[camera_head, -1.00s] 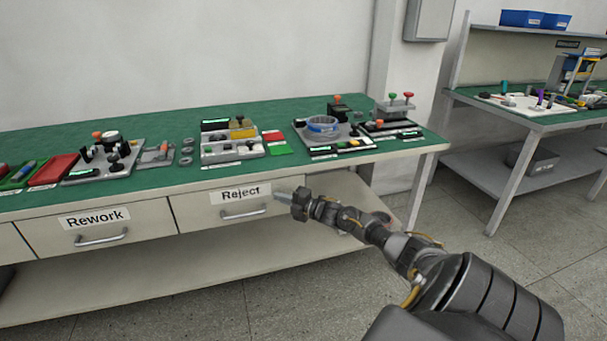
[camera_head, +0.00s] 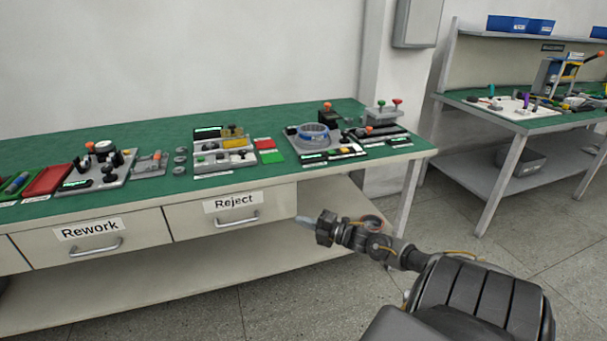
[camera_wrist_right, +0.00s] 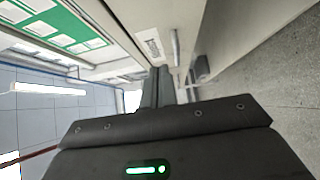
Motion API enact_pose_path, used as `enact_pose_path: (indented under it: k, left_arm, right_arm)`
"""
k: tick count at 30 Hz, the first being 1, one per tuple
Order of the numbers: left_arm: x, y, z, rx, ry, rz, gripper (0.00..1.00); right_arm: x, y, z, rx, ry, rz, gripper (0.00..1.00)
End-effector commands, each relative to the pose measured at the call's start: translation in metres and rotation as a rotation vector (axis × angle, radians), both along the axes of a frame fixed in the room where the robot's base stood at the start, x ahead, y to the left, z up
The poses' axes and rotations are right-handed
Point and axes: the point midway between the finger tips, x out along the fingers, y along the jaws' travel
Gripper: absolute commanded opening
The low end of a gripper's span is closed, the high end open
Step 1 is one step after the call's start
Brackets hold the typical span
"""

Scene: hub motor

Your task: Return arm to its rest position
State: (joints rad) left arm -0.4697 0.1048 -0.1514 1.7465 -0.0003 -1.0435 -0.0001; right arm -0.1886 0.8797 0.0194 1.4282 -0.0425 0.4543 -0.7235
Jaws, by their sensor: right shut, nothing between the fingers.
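My right gripper (camera_head: 306,221) is in front of the green-topped workbench (camera_head: 345,113), below its top edge and to the right of the drawer labelled Reject (camera_head: 232,212). It is shut and holds nothing. Its fingers point left in the head view. In the right wrist view the gripper's fingers (camera_wrist_right: 160,88) show close together beyond the dark wrist body. The drawer front and its label also show beyond them. My right arm comes in from the lower right of the head view. My left gripper is not in view.
Fixtures, a blue-ringed part (camera_head: 313,133) and red and green trays stand on the bench top. The drawer labelled Rework (camera_head: 88,238) is to the left and looks shut. A second bench (camera_head: 520,122) stands at the right. The floor (camera_head: 480,250) between is clear.

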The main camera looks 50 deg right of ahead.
Motion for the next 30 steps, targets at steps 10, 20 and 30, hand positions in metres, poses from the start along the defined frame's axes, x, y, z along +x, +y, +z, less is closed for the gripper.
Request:
enact_pose_path:
  k: [10,20,30]
  left_arm:
    - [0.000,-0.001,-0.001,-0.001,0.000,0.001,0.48]
    - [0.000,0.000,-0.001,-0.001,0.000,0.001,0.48]
    - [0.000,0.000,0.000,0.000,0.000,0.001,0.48]
  right_arm:
    - [0.000,0.000,0.000,0.004,0.002,0.000,0.00]
    - [-0.006,-0.025,-0.075,0.282,0.339,-0.372,0.00]
    - [-0.146,0.116,-0.258,0.777,0.897,-0.950,0.00]
